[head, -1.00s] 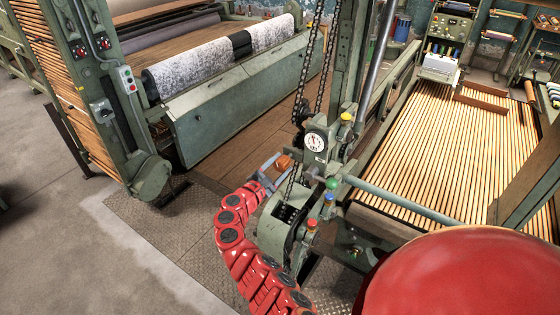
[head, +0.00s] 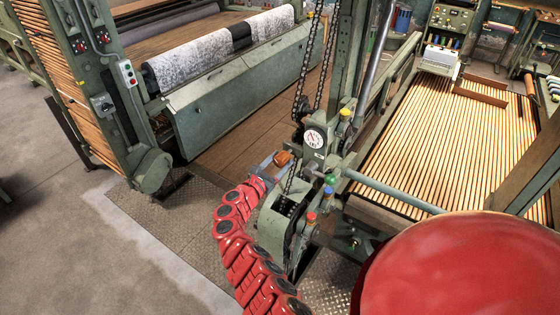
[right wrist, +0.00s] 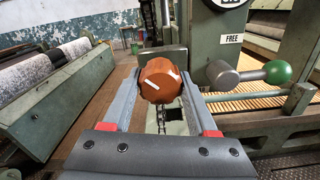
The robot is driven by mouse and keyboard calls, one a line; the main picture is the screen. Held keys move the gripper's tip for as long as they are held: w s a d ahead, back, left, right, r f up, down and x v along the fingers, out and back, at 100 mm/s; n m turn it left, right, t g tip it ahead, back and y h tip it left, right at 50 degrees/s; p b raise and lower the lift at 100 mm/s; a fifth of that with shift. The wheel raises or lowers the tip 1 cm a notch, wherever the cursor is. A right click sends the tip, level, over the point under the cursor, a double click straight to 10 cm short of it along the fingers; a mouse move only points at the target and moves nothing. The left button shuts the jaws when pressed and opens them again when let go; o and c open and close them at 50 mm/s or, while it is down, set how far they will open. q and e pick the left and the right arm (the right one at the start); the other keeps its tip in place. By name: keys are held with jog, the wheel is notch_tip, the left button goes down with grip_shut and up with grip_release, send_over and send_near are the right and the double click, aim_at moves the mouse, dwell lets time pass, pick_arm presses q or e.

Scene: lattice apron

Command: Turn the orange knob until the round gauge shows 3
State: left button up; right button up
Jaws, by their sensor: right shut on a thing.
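The orange knob (head: 282,158) sits on the left side of the green machine post. In the right wrist view the knob (right wrist: 159,80) shows face-on with white marks on its face. My right gripper (head: 271,165) is shut on it, one grey finger on each side in the right wrist view (right wrist: 158,88). The round gauge (head: 314,138) is just right of and above the knob, white with a dark needle. Its reading is too small to tell. In the right wrist view only the gauge's lower edge (right wrist: 229,3) shows. My left gripper is not in view.
A FREE label (right wrist: 231,39) is below the gauge. A lever with a green ball (right wrist: 278,72) is close to the right of the knob. A chain (head: 308,70) hangs behind. A patterned fabric roll (head: 205,60) lies at upper left. Floor at lower left is clear.

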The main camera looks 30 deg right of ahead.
jog(key=shift+f, duration=0.1)
jog(key=o, duration=1.4)
jog(key=shift+s+a, duration=0.1)
jog(key=shift+a, duration=0.4)
jog(key=p+v, duration=0.1)
jog(key=v, duration=0.3)
jog(key=shift+s+a, duration=0.1)
jog(key=shift+a, duration=0.15)
jog(key=b, duration=0.3)
send_near(277, 163)
jog(key=v, duration=0.6)
jog(key=shift+s+f, duration=0.15)
jog(key=shift+s, duration=0.1)
